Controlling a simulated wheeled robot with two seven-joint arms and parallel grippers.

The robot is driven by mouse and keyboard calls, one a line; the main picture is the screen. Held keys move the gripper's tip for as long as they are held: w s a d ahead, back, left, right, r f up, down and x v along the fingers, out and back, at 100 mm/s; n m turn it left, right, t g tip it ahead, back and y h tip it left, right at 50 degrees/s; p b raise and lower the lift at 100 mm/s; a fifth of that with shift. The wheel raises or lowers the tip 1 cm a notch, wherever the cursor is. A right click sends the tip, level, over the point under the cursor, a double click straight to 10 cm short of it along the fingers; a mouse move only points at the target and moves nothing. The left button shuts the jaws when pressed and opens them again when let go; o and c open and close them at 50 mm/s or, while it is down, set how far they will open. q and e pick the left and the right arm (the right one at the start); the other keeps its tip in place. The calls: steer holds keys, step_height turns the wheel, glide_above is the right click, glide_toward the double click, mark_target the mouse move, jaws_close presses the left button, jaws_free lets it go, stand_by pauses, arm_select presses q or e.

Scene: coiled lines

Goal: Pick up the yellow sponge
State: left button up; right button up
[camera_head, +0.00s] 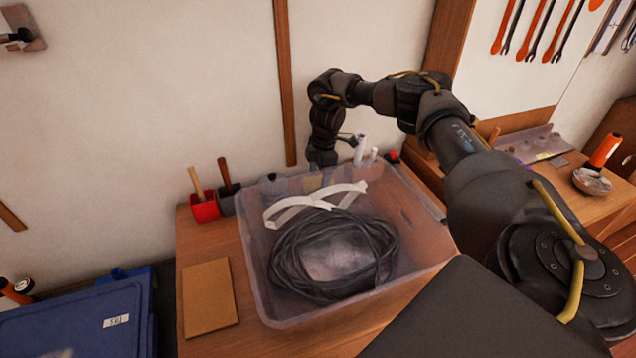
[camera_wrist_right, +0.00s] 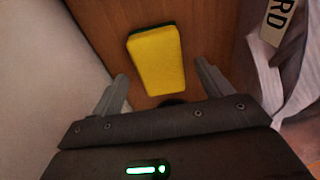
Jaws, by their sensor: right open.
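The yellow sponge (camera_wrist_right: 156,62) shows in the right wrist view, lying on a brown wooden surface, with a dark green edge along its top. My right gripper (camera_wrist_right: 163,72) is open, its two fingers spread on either side of the sponge's near part. No contact between fingers and sponge shows. In the head view, my right arm reaches over to the far side of the clear bin, and its gripper end (camera_head: 322,160) is partly hidden by the bin's far rim. The sponge cannot be made out in the head view. My left gripper is not in view.
The clear bin (camera_head: 262,295) holds a coiled black line (camera_head: 290,262) and a white strap (camera_head: 285,212). Its labelled side is close right of the gripper in the wrist view; a pale wall (camera_wrist_right: 45,70) is left. Red (camera_head: 204,210) and dark cups stand left of the bin.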

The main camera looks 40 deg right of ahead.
steer(key=shift+f, duration=0.55)
steer(key=c, duration=1.1)
steer(key=shift+o, duration=0.2)
step_height(320, 180, up, 10)
steer(key=shift+b, duration=0.35)
